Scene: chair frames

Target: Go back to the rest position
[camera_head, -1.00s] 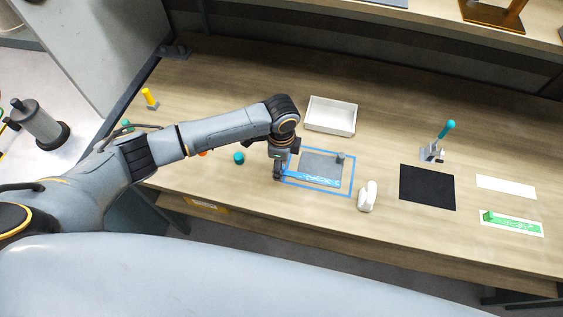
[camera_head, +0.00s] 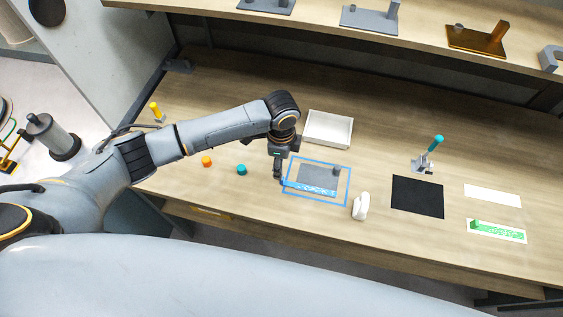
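My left arm reaches in from the left. Its gripper (camera_head: 279,176) points down at the left edge of the blue-outlined square (camera_head: 348,188) on the table. The fingers are too small to show whether they are open or shut. A grey plate (camera_head: 318,174) with a small peg lies inside the outline. A blue patterned strip (camera_head: 312,188) lies along its near edge, its left end close to the fingertips; I cannot tell whether they touch. My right gripper is not in view.
A white tray (camera_head: 328,143) stands behind the outline. A white object (camera_head: 361,206), a black mat (camera_head: 417,197), a teal-handled tool (camera_head: 430,155) and a green piece (camera_head: 495,230) are to the right. Orange (camera_head: 207,161) and teal (camera_head: 241,170) knobs lie left. A shelf (camera_head: 320,20) runs behind.

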